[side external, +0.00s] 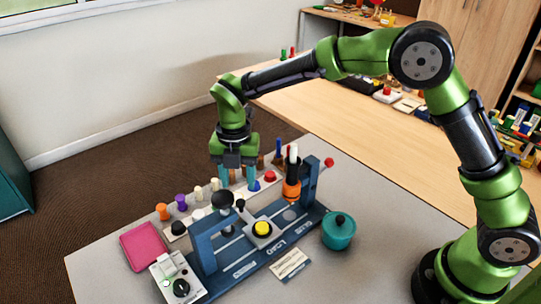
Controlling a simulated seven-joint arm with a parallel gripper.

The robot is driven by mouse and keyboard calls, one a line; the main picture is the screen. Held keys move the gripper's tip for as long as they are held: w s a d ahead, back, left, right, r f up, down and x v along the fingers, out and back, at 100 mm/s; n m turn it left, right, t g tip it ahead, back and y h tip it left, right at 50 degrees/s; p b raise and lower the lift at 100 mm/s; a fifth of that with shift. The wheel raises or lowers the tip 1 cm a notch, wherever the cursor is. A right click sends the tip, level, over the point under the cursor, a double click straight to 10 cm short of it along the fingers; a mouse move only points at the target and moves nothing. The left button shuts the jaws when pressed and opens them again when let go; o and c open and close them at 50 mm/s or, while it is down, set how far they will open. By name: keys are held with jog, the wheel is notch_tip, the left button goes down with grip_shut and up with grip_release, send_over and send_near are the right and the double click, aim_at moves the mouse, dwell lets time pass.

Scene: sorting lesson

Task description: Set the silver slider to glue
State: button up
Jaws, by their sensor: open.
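A blue bench device (212,258) stands on the grey table, with rails between two uprights. The silver slider (250,238), a pale block with a yellow round piece on top, sits mid-rail, beside a label that seems to read LOAD (277,248). A smaller label at the right end, by the orange and black head (291,190), looks like GLUE (304,227). My gripper (239,183) is open and empty, pointing down behind the device, above and left of the slider. Its fingertips partly overlap the coloured pieces behind.
A teal pot (339,232) stands close right, a pink tray (144,245) left, and a control box (178,280) front left. Several coloured pegs line the back. A white card (290,264) lies in front.

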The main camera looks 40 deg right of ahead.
aim_at(240, 201)
notch_tip(240, 201, down, 6)
jog(key=shift+f, duration=0.25)
grip_shut()
dwell(0.3)
